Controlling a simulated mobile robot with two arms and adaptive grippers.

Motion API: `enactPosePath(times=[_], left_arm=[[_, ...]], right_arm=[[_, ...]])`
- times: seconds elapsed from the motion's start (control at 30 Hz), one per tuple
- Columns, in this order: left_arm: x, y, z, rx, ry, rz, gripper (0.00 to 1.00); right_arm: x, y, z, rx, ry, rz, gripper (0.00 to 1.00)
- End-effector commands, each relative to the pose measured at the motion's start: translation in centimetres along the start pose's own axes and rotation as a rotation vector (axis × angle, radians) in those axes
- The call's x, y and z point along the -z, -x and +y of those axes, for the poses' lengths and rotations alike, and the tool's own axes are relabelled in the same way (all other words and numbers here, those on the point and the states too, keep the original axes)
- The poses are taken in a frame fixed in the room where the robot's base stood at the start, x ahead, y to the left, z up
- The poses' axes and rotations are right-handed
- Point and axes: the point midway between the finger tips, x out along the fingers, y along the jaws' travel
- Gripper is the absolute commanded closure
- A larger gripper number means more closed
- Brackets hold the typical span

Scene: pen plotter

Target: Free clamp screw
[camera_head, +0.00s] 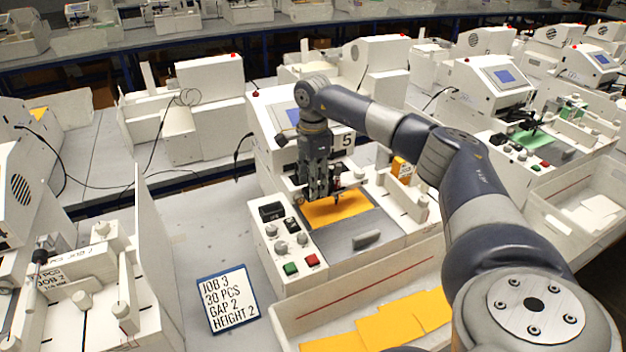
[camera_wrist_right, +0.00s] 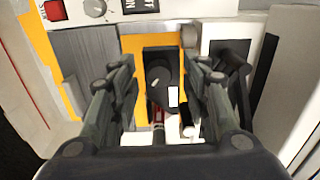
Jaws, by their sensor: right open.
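A pen plotter marked 5 (camera_head: 262,135) stands in the middle of the head view, with an orange sheet (camera_head: 338,210) on its bed. In the right wrist view, a dark carriage block (camera_wrist_right: 150,54) bears a round dark knob (camera_wrist_right: 158,80), which looks like the clamp screw. My right gripper (camera_head: 320,192) points down over the sheet at the carriage. In the wrist view its fingers (camera_wrist_right: 161,72) are open, one on each side of the block and knob. I cannot tell whether they touch it. My left gripper is not in view.
Knobs and green and red buttons (camera_head: 311,260) line the plotter's left panel. A job card (camera_head: 228,301) reads JOB 3, 30 PCS, GAP 2, HEIGHT 2. A white bin (camera_head: 320,305) in front holds orange sheets. Other machines stand close on both sides.

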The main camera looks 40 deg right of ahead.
Motion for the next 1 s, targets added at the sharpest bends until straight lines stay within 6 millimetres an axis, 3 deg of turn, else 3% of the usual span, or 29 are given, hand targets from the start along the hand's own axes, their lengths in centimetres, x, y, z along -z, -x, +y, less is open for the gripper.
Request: enactPosePath(times=[0.17, 0.5, 0.7, 1.0], left_arm=[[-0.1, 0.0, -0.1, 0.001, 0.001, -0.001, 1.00], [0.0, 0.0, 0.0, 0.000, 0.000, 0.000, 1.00], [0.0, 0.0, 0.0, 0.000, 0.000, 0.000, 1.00], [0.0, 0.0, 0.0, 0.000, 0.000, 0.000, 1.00]], right_arm=[[0.0, 0.9, 0.0, 0.001, 0.000, -0.001, 0.57], [-0.1, 7.8, -0.1, 0.004, 0.001, -0.002, 0.57], [0.0, 10.9, -0.1, 0.003, 0.000, -0.001, 0.57], [0.0, 12.0, 0.0, 0.000, 0.000, 0.000, 0.57]])
